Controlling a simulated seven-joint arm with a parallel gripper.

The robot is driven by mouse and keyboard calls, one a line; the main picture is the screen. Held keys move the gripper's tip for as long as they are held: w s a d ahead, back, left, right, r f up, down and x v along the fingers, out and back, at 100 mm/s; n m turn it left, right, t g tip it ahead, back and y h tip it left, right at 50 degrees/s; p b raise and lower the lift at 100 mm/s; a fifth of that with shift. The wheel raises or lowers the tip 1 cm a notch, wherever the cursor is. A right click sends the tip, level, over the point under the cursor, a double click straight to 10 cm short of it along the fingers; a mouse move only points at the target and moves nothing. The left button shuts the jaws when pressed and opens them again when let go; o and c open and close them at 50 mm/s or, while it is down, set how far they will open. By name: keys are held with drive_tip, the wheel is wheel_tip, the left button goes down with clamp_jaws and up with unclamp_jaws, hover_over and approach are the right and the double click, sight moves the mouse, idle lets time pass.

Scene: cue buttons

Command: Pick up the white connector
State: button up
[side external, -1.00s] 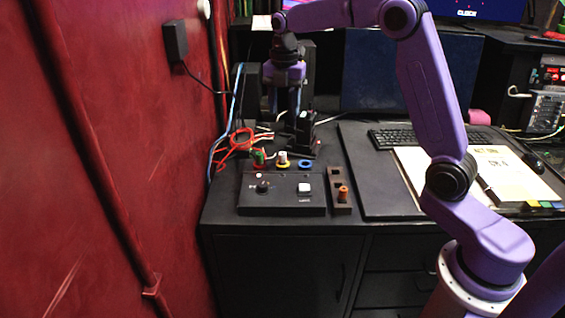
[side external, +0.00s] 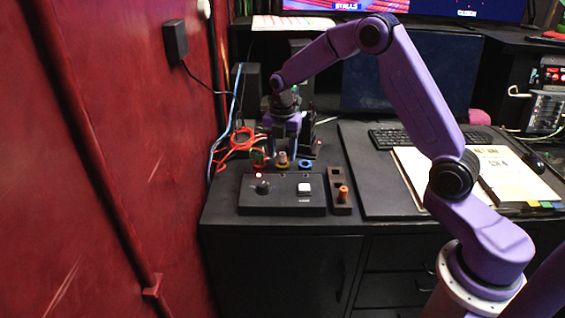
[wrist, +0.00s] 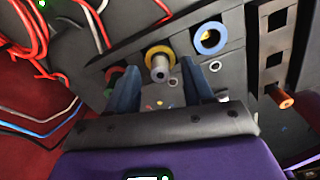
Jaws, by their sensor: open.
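The white connector (wrist: 160,66) stands in a yellow ring (wrist: 150,54) in the wrist view, its grey end toward the camera. In the side external view the connector (side external: 282,157) shows just under my gripper (side external: 281,148). In the wrist view my gripper (wrist: 158,78) is open, with one blue-grey finger to each side of the connector. I see gaps between the fingers and the connector. Whether the fingertips reach down to its height is hard to tell.
A blue ring (wrist: 210,38) lies right of the connector, and a green-and-red connector (side external: 258,158) stands left of it. A black control box (side external: 282,204) and a rack (side external: 335,180) with an orange connector (side external: 343,193) are nearer the front. Loose red cables (side external: 235,142) lie behind left.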

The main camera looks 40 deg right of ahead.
drive_tip(key=shift+f, duration=0.8)
drive_tip(key=shift+c, duration=0.3)
clamp_jaws()
drive_tip(key=shift+r, duration=0.1)
